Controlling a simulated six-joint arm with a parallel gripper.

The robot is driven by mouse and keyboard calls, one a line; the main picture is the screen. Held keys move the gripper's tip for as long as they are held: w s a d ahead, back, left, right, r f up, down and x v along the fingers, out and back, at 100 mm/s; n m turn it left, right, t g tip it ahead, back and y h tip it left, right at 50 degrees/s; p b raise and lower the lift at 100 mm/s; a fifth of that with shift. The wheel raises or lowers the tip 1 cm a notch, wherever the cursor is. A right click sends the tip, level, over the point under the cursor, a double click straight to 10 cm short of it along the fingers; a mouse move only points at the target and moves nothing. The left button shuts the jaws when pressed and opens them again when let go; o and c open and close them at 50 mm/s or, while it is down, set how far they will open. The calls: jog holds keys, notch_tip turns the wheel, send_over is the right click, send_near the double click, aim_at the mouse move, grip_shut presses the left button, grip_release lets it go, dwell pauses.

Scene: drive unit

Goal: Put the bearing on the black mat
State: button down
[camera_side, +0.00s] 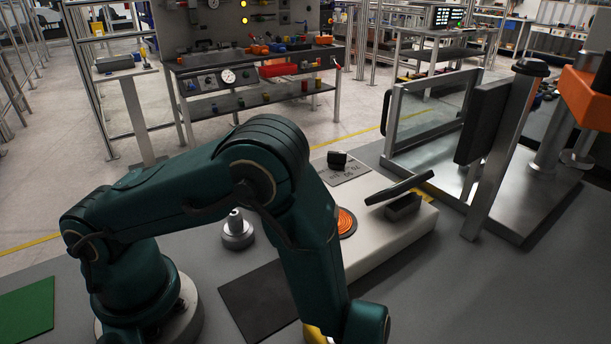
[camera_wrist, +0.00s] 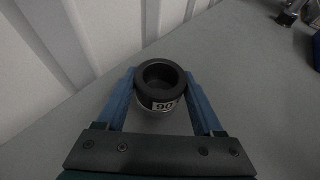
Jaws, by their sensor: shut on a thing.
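In the wrist view my gripper (camera_wrist: 159,75) has its two blue fingers on either side of a dark ring-shaped piece (camera_wrist: 160,94), shut on it. The piece has a round hollow in its top and a light label reading 90 on its near side; it looks like the bearing. The black mat (camera_side: 252,302) lies on the grey bench in the side view, partly hidden by my arm. Its visible part is bare. My gripper and the held piece do not show in the side view.
A pale unit with an orange disc (camera_side: 346,222) and a black lever (camera_side: 399,187) stands behind the mat. A grey metal piece (camera_side: 237,234) stands on the bench. A green mat (camera_side: 27,309) lies at the left. A metal frame (camera_side: 440,115) stands at the right.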

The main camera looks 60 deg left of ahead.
jog(key=shift+f, duration=0.75)
jog(key=shift+f, duration=0.1)
grip_release()
